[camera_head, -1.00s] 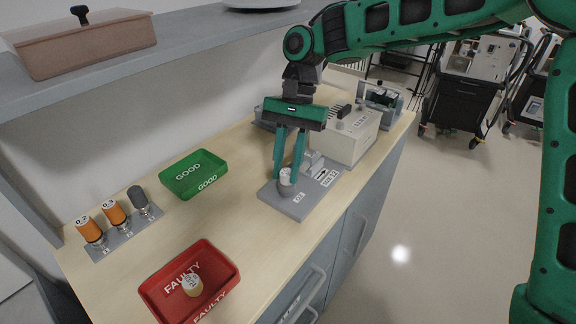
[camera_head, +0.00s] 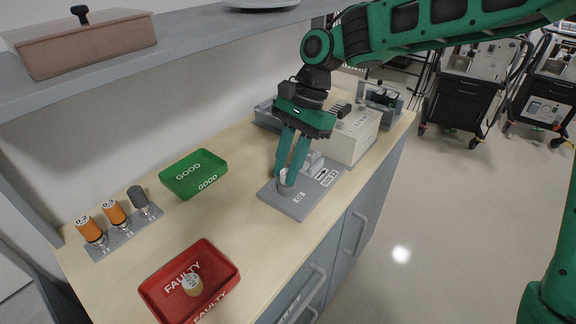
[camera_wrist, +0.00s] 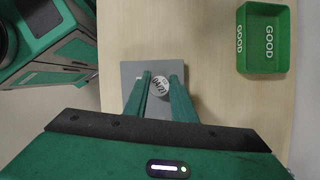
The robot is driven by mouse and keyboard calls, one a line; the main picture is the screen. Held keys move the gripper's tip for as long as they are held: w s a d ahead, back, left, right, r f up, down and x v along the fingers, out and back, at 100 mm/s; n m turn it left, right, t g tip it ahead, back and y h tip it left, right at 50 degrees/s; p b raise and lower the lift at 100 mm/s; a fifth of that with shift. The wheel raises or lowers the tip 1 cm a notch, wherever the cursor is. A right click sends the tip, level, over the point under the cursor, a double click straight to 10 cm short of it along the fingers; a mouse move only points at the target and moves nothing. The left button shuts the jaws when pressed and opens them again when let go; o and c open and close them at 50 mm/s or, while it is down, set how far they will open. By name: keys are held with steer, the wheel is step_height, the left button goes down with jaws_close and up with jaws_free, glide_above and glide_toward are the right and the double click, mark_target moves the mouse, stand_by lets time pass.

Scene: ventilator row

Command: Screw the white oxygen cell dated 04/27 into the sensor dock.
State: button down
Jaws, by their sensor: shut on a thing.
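My gripper (camera_head: 286,180) is shut on a small white cell (camera_head: 284,177) at the grey sensor dock plate (camera_head: 296,208). In the wrist view the cell's round white top (camera_wrist: 161,85) shows between the two green fingers, with dark print that is too small to read surely. The cell stands about upright over the dock plate's near left part. The fingers hide its sides, and I cannot tell how deep it sits in the dock.
A green GOOD tray (camera_head: 180,190) is empty. A red FAULTY tray (camera_head: 228,287) holds a tan cell (camera_head: 192,284). A rack (camera_head: 127,230) at the left holds two orange cells and a dark one. A pale box (camera_head: 345,140) stands just behind the dock.

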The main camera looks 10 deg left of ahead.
steer(key=c, duration=1.4)
jaws_free()
steer(key=shift+r, duration=3.5)
